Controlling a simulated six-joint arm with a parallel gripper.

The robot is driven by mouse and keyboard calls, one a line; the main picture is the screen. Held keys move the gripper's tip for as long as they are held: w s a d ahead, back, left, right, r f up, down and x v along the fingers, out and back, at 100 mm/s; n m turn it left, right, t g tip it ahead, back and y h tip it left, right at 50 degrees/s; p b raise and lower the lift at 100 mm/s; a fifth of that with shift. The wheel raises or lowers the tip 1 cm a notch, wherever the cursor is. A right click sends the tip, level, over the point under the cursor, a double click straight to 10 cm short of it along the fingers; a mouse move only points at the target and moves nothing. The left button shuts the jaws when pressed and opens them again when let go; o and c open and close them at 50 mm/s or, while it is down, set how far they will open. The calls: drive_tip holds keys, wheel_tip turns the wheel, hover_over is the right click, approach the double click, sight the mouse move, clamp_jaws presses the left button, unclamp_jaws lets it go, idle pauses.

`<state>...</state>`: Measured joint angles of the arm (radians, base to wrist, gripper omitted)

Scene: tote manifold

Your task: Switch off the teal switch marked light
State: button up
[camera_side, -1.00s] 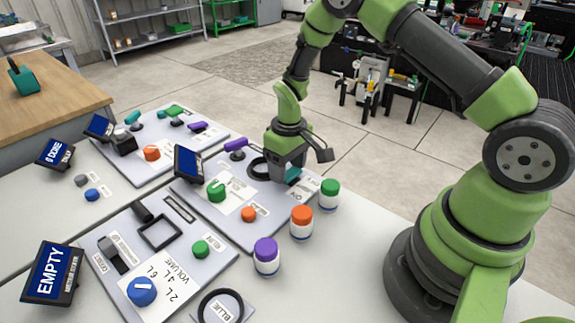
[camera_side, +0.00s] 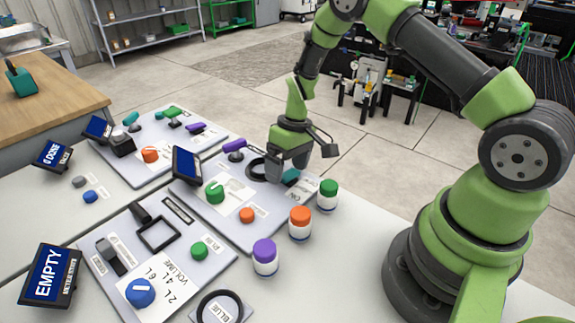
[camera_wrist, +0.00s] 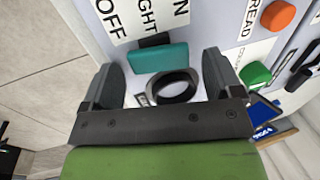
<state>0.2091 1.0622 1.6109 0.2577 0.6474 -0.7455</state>
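The teal switch (camera_wrist: 159,57) sits on the grey panel in the wrist view, beside a white label reading OFF, LIGHT and ON. A dark base (camera_wrist: 153,41) shows along one edge of it. I cannot tell which way it is set. My gripper (camera_wrist: 158,62) is open, with one finger on each side of the switch and a gap at both sides. In the side view my gripper (camera_side: 289,163) is low over the panel's far right part, and the teal switch (camera_side: 291,176) shows just below it, partly hidden.
A black ring (camera_wrist: 175,86) lies close to the switch. An orange knob (camera_wrist: 278,15) and green knob (camera_wrist: 255,74) are on the same panel. Jars with green (camera_side: 328,188), orange (camera_side: 300,216) and purple (camera_side: 265,251) lids stand along its near edge.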

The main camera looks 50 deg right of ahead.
drive_tip(key=v, duration=1)
wheel_tip(320, 180, up, 7)
drive_tip(key=t, duration=0.1)
hover_over(294, 175)
drive_tip(key=s+a+r+m+t, duration=0.25)
drive_tip(key=s+r, duration=0.25)
drive_tip(key=r, duration=0.3)
drive_tip(key=s+a+r+t, duration=0.2)
drive_tip(key=s, duration=0.4)
drive_tip(key=s+a+r+m+t, duration=0.1)
drive_tip(key=s+r, duration=0.1)
drive_tip(key=s, duration=0.5)
drive_tip(key=shift+a+t+h, duration=0.3)
drive_tip(key=shift+a+t, duration=0.05)
drive_tip(key=shift+a, duration=0.05)
drive_tip(key=shift+s+m, duration=0.1)
drive_tip(key=shift+m, duration=0.15)
